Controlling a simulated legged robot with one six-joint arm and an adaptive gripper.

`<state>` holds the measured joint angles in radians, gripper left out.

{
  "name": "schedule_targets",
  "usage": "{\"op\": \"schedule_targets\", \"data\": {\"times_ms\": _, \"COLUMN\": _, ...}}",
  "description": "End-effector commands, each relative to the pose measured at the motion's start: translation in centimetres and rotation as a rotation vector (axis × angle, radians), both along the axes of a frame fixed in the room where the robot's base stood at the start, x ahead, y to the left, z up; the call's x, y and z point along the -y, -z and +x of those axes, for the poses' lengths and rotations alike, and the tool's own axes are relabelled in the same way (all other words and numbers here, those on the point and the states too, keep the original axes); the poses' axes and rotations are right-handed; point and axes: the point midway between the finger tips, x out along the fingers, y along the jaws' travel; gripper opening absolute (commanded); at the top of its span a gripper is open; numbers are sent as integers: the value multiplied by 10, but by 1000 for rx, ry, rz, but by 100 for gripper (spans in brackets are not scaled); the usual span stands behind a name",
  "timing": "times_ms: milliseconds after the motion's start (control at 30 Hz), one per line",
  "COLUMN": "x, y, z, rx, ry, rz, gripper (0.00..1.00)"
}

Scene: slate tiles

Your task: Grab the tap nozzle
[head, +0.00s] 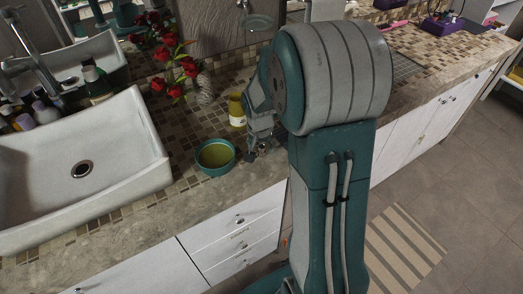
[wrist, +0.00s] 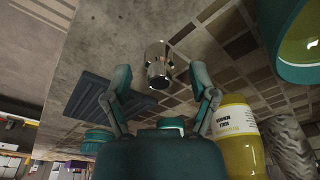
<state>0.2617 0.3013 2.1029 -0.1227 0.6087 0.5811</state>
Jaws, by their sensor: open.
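The tap nozzle (wrist: 157,63) is a small shiny metal cylinder on the counter in the wrist view. It lies just beyond and between the fingertips of my gripper (wrist: 161,76). The two fingers are spread wide, with a gap on each side of it, and nothing is held. In the head view my gripper (head: 258,147) is low over the counter near its front edge, right of the teal bowl. The nozzle cannot be told apart from the fingers there.
A teal bowl (head: 215,156) and a yellow bottle (head: 237,108) stand close left of my gripper. The bottle (wrist: 237,130) is beside the right finger in the wrist view. A vase with red roses (head: 202,90) and a white sink (head: 80,170) are further left.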

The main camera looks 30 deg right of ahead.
Motion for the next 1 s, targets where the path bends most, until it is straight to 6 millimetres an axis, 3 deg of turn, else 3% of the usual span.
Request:
{"op": "schedule_targets", "data": {"times_ms": 233, "x": 0, "y": 3, "z": 0, "rx": 1, "ry": 0, "rz": 0, "gripper": 74}}
{"op": "schedule_targets", "data": {"times_ms": 267, "x": 0, "y": 3, "z": 0, "rx": 1, "ry": 0, "rz": 0, "gripper": 70}}
{"op": "schedule_targets", "data": {"times_ms": 400, "x": 0, "y": 3, "z": 0, "rx": 1, "ry": 0, "rz": 0, "gripper": 7}}
{"op": "schedule_targets", "data": {"times_ms": 433, "x": 0, "y": 3, "z": 0, "rx": 1, "ry": 0, "rz": 0, "gripper": 0}}
{"op": "schedule_targets", "data": {"times_ms": 800, "x": 0, "y": 2, "z": 0, "rx": 0, "ry": 0, "rz": 0, "gripper": 0}}
{"op": "schedule_targets", "data": {"times_ms": 1000, "x": 0, "y": -13, "z": 1, "rx": 4, "ry": 1, "rz": 0, "gripper": 0}}
